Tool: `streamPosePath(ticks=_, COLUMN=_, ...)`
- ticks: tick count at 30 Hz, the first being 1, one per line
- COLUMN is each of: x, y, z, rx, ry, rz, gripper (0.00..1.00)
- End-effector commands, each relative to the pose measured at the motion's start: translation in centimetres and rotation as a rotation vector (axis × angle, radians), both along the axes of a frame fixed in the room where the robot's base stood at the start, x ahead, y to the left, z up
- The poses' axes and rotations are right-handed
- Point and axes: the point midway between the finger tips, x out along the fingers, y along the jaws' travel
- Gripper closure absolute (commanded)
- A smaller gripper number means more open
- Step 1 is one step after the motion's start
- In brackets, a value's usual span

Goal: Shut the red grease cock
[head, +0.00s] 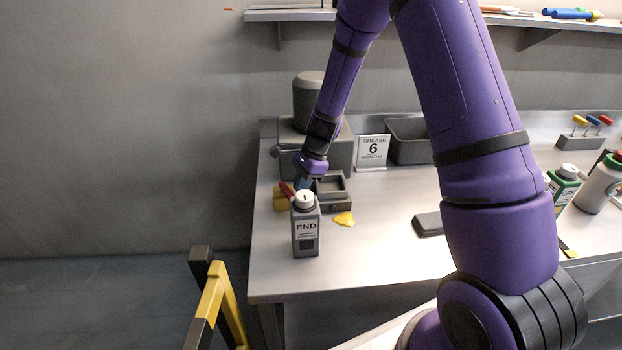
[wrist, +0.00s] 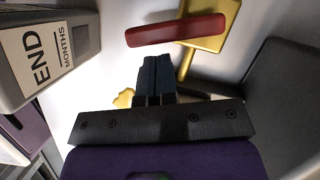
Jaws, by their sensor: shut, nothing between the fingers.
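The grease cock shows in the wrist view as a red lever (wrist: 176,30) beside a brass-yellow body with a stem (wrist: 212,22). In the head view, the red lever (head: 286,189) shows just above the END bottle's left side, with the yellow body (head: 279,200) below it, partly hidden. The lever lies roughly crosswise in the wrist view. My gripper (wrist: 155,58) is shut and empty, its dark fingertips close to the lever; I cannot tell whether they touch. In the head view, my gripper (head: 303,184) is low behind the bottle, partly hidden.
A grey END bottle (head: 305,236) stands close in front of the cock; it also fills the wrist view's left side (wrist: 45,50). A yellow puddle (head: 344,218) lies by a small grey tray (head: 337,206). A grey machine (head: 315,97) stands behind. The counter's front middle is clear.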

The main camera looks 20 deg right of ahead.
Motion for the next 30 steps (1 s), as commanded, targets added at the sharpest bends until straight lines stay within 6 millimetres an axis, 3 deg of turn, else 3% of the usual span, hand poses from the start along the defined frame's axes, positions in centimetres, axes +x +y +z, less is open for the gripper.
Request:
streamPosePath(ticks=14, x=-0.1, y=0.6, z=0.0, rx=0.000, ry=0.000, rz=-0.009, gripper=1.00)
streamPosePath(ticks=24, x=-0.9, y=2.2, z=0.0, rx=0.001, ry=0.001, rz=-0.269, gripper=1.00)
streamPosePath(ticks=30, x=-1.1, y=2.9, z=0.0, rx=0.000, ry=0.001, rz=-0.282, gripper=1.00)
